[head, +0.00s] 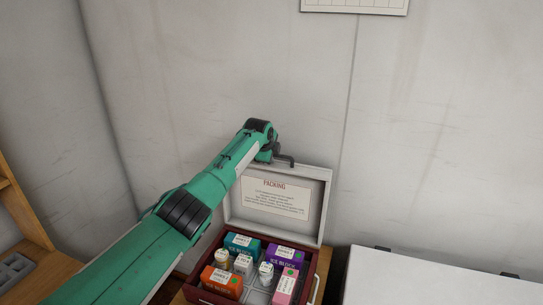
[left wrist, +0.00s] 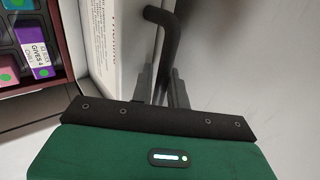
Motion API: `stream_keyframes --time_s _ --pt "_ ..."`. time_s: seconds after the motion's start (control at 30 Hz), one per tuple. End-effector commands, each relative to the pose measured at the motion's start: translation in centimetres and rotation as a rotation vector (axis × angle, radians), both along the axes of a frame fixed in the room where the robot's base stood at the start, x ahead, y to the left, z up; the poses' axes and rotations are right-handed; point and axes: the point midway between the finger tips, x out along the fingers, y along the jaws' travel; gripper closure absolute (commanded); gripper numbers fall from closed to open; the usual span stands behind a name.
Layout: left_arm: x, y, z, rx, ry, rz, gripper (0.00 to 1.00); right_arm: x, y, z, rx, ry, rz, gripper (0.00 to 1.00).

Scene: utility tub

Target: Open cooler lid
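The cooler is a dark red box (head: 213,299) at the lower middle of the head view. Its pale lid (head: 320,205) stands raised upright at the back, with a printed packing sheet on its inner face. My left gripper (head: 279,160) is at the lid's top edge. In the left wrist view, the grey fingers (left wrist: 163,88) sit close on both sides of a dark bent handle bar (left wrist: 170,38) beside the lid's edge and appear shut on it. The fingertips are partly hidden in the head view. My right gripper is not in view.
Several coloured boxes, such as an orange one (head: 221,283) and a purple one (head: 285,257), lie in the cooler. A white chest (head: 440,280) stands at the right. A wooden shelf (head: 22,215) is at the left. A grey wall (head: 230,70) rises behind.

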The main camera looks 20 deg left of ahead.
Motion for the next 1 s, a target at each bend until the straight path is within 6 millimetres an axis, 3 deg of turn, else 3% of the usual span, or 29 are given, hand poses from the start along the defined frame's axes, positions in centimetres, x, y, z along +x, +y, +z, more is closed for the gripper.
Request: stream_keyframes --time_s 0.47,1.0 --pt "-0.7 0.1 1.1 -0.001 -0.003 -0.001 0.83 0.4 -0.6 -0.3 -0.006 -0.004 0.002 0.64" --pt "-5.3 0.2 6.3 0.001 -0.004 -0.002 0.83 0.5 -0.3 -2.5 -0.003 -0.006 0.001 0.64"
